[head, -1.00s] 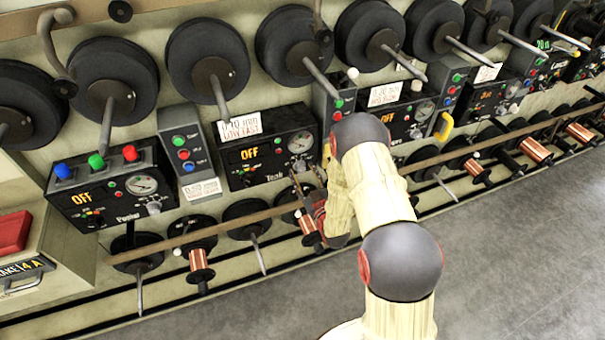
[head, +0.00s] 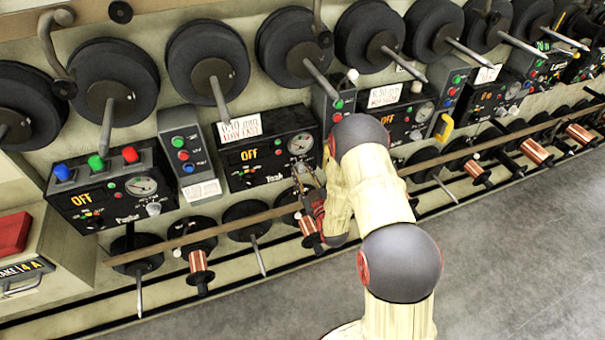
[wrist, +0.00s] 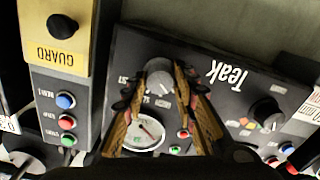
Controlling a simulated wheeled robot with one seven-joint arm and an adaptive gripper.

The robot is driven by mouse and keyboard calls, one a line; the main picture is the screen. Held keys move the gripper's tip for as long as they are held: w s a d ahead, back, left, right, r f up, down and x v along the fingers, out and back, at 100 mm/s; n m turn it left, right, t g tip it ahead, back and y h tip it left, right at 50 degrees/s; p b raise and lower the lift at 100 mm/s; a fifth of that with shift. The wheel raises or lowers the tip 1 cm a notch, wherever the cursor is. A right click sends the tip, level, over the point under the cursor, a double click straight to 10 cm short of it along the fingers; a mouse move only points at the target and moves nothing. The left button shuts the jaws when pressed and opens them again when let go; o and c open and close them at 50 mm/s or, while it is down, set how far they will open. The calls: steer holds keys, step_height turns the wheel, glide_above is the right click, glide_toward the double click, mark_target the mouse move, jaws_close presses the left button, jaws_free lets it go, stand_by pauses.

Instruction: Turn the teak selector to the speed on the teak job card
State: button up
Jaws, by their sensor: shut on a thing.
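The Teak panel (head: 262,175) is a black box whose display reads OFF. It shows upside down in the wrist view (wrist: 225,100). A pale grey knob (wrist: 159,72), the selector, sits on it beside the round gauge, with small lettering partly hidden around it. My gripper (wrist: 157,80) is shut on this knob, one finger on each side. In the head view my gripper (head: 310,188) is at the panel's lower right, and the knob is hard to see. A white card with red writing (head: 239,129) on the panel's top reads 0.10 mm and a lower line, apparently LOW FAST.
A black knob (wrist: 267,112) is on the same panel. A grey button box with a yellow GUARD plate (wrist: 58,45) stands close beside it. A rail (head: 215,231) with copper spools runs below the panels. The grey floor (head: 500,270) at right is clear.

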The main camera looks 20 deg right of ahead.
steer(key=shift+c, duration=1.2)
steer(key=shift+m, duration=0.3)
steer(key=m+b, duration=0.1)
steer(key=m, duration=0.2)
steer(key=shift+b, duration=0.35)
steer(key=m+b, duration=0.1)
steer(key=m, duration=0.6)
steer(key=shift+b, duration=0.4)
steer(key=m+b, duration=0.1)
steer(key=m, duration=0.9)
steer(key=shift+m, duration=0.3)
steer(key=o, duration=1.1)
